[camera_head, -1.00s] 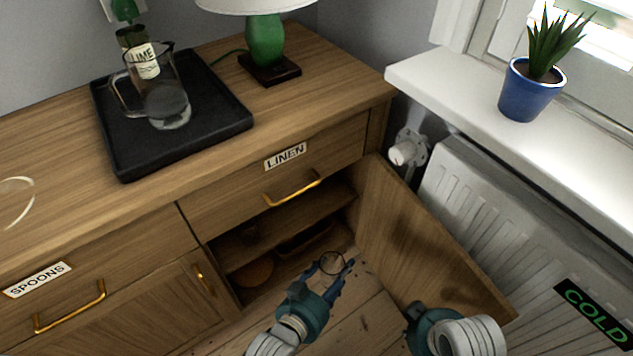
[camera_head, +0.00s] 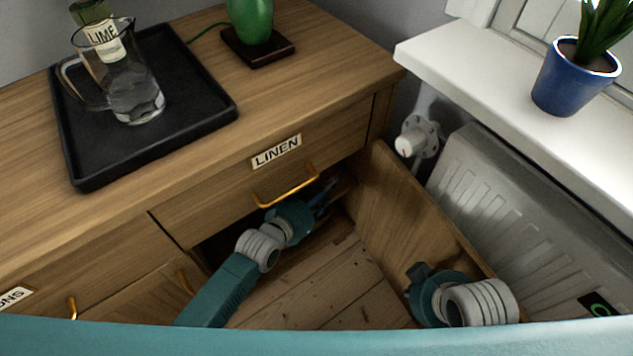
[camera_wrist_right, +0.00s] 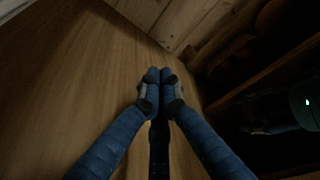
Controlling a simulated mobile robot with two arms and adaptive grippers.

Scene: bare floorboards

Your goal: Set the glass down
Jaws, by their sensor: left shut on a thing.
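My left gripper (camera_head: 326,196) reaches into the open cabinet below the LINEN drawer, its fingers in shadow under the gold handle. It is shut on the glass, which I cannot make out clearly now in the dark. The left gripper's teal body also shows dimly at the right of the right wrist view (camera_wrist_right: 270,122). My right gripper (camera_wrist_right: 160,75) has its two blue fingers together with nothing visible between them, beside the wooden cabinet door (camera_head: 415,225). In the head view its fingers are hidden; only its teal body and grey wrist show by the door's edge.
A black tray (camera_head: 190,112) with a glass jug (camera_head: 133,90) and a bottle stands on top. A radiator (camera_head: 480,200) is right of the door.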

